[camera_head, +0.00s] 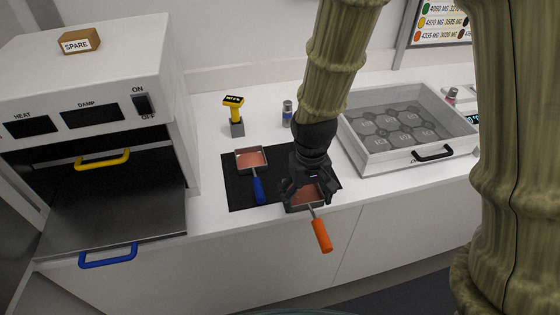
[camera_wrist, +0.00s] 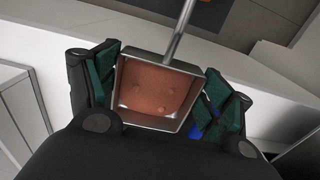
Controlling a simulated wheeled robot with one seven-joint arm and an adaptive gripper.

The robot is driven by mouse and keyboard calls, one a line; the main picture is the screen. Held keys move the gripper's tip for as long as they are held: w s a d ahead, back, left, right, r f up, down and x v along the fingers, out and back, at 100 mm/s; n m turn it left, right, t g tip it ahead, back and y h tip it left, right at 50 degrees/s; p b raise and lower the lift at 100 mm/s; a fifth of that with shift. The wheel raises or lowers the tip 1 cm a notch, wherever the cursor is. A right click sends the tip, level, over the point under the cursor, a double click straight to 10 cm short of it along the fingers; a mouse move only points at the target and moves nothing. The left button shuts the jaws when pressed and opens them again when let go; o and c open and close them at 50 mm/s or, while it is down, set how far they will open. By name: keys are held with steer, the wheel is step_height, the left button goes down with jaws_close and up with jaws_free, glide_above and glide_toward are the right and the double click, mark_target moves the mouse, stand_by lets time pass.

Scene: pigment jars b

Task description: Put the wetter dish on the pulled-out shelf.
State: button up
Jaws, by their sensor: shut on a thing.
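My gripper (camera_head: 308,188) is shut on the orange-handled dish (camera_head: 320,232), a square metal dish with reddish-brown contents. The dish is at the counter's front edge, its handle pointing out past it; I cannot tell how high it is held. In the wrist view the dish (camera_wrist: 158,92) sits between the two fingers, with a few small marks on its contents. A similar blue-handled dish (camera_head: 251,158) lies on the black mat (camera_head: 236,186), left of my gripper. The pulled-out shelf (camera_head: 120,220), dark and flat with a blue handle, juts from the white oven at left and looks empty.
The white oven (camera_head: 90,75) has a yellow handle (camera_head: 102,158) above the shelf and a SPARE block (camera_head: 78,42) on top. A yellow meter (camera_head: 235,112) and a small jar (camera_head: 287,113) stand behind the mat. An open drawer box (camera_head: 360,150) stands at right.

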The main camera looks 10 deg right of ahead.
steer(key=w+d+p, duration=0.1)
steer(key=w, duration=0.4)
steer(key=w+f+p, duration=0.1)
steer(key=w+p, duration=0.1)
steer(key=w, duration=0.3)
steer(key=w+d+p, duration=0.1)
steer(key=w+p, duration=0.1)
steer(key=w, duration=0.3)
steer(key=shift+w+d+f, duration=0.2)
steer(key=shift+w+d, duration=0.05)
steer(key=shift+d, duration=0.1)
steer(key=shift+f+p, duration=0.85)
steer(key=shift+f, duration=0.85)
steer(key=shift+f, duration=0.1)
steer(key=o, duration=1.2)
steer(key=shift+r, duration=0.2)
